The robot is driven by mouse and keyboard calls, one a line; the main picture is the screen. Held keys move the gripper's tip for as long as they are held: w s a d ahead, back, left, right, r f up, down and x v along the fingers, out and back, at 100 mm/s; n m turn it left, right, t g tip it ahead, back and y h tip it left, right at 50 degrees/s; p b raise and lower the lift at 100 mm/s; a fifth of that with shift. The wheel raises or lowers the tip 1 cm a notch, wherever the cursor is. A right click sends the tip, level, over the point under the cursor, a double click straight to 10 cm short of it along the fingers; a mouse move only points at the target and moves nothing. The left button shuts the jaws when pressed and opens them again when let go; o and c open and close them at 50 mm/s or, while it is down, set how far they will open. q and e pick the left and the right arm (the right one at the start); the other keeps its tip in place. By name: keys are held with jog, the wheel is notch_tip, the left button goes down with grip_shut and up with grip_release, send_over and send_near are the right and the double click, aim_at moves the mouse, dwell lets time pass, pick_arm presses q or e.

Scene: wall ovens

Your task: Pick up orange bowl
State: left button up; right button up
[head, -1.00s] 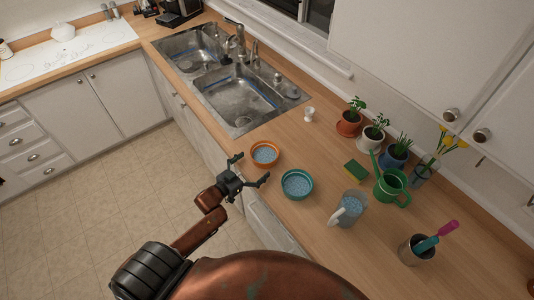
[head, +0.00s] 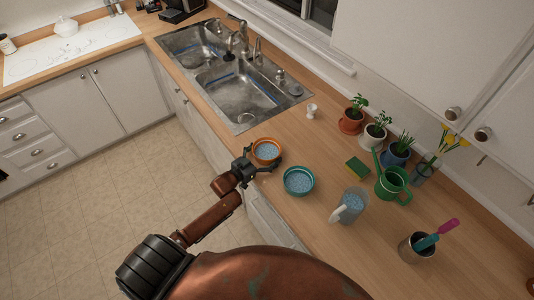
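The orange bowl (head: 267,158) stands upright on the wooden counter near its front edge, with pale bluish contents. My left gripper (head: 263,158) is at the bowl's near side, its fingers spread, one toward the bowl's left side and one toward its lower right. The fingers look open; whether they touch the bowl cannot be told. The near lower rim is partly hidden by the gripper. My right gripper is not in view.
A teal bowl (head: 299,193) stands close to the right of the gripper. A pitcher (head: 349,205), a sponge (head: 357,167), a green watering can (head: 391,184) and potted plants stand further right. The sink (head: 240,93) lies behind, to the left.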

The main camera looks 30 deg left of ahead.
pick_arm(q)
jog(key=c, duration=0.7)
jog(key=shift+r, duration=0.1)
jog(key=shift+r, duration=0.6)
jog(key=s+r, duration=0.1)
jog(key=r, duration=0.1)
jog(key=s+d+r, duration=0.1)
jog(key=r, duration=0.1)
jog(key=s+r, duration=0.2)
jog(key=shift+d+r, duration=0.3)
jog(key=shift+r, duration=0.1)
jog(key=s+d+r, duration=0.1)
jog(key=s, duration=0.2)
jog(key=s+d+r, duration=0.1)
jog(key=s+r, duration=0.1)
jog(key=s, duration=0.1)
jog(key=s+d+r, duration=0.1)
jog(key=s+r, duration=0.1)
jog(key=s, duration=0.1)
jog(key=shift+d, duration=0.4)
